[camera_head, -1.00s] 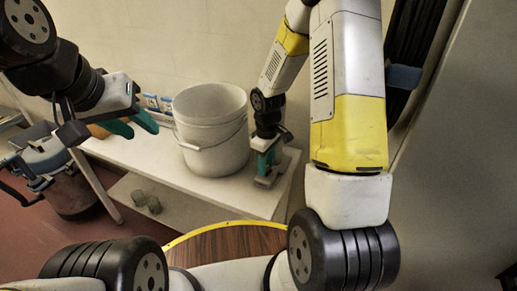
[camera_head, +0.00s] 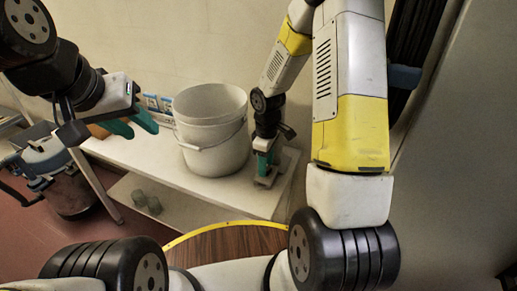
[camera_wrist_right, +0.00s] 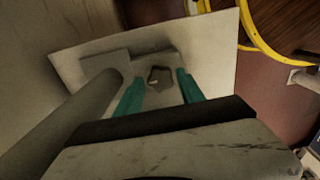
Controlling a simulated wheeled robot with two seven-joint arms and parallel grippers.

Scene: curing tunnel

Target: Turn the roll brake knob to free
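In the right wrist view, a small dark many-sided knob (camera_wrist_right: 160,78) sits on a grey block (camera_wrist_right: 120,62) on a pale surface. I take it to be the roll brake knob. My right gripper (camera_wrist_right: 160,88) has one teal finger on each side of it, with narrow gaps showing, so it looks open around the knob. Whether the fingers touch it lower down is unclear. In the head view my right gripper (camera_head: 265,168) is at the right end of the white bench and hides the knob. My left gripper (camera_head: 134,125) is open and empty, left of the bucket.
White nested buckets (camera_head: 211,133) stand on the white bench (camera_head: 185,181), close left of my right gripper. Small glass jars (camera_head: 147,202) are on the lower shelf. A round wooden top with a yellow rim (camera_head: 225,241) is in front. A vacuum-like machine (camera_head: 55,165) stands left.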

